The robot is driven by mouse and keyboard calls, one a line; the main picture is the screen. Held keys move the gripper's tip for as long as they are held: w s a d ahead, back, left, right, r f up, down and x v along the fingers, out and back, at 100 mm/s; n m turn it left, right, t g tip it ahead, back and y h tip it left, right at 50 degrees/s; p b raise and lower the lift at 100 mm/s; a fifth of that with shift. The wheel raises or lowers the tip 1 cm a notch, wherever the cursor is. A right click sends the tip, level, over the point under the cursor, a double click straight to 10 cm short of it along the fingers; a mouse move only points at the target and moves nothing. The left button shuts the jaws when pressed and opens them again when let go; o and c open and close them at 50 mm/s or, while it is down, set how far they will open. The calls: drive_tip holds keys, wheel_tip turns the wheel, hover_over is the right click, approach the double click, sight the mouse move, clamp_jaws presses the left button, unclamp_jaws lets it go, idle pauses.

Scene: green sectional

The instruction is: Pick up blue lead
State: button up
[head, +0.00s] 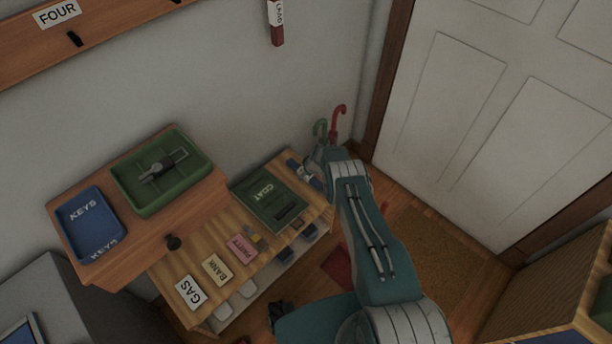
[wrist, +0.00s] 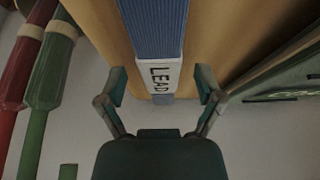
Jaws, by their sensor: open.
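The blue lead (wrist: 157,25) is a long ribbed blue piece with a white label reading LEAD, on a wooden surface. In the wrist view it runs down from the top edge, its labelled end between the two fingers of my gripper (wrist: 161,85). The fingers are open, with a gap on each side of the lead. In the head view the blue lead (head: 304,174) lies at the far right end of the shelf, beside the green COAT tray (head: 262,197). My arm hides most of the gripper there.
Red and green umbrellas (head: 339,122) stand by the wall beyond the shelf end, and show at the wrist view's left (wrist: 50,75). PARTY, BANK and GAS cards lie along the shelf (head: 199,260). A blue KEYS tray (head: 75,245) sits on the raised cabinet. A door (head: 500,90) is at right.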

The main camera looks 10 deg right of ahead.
drive_tip(key=c, duration=1)
wheel_tip(320, 180, up, 10)
idle(0.4)
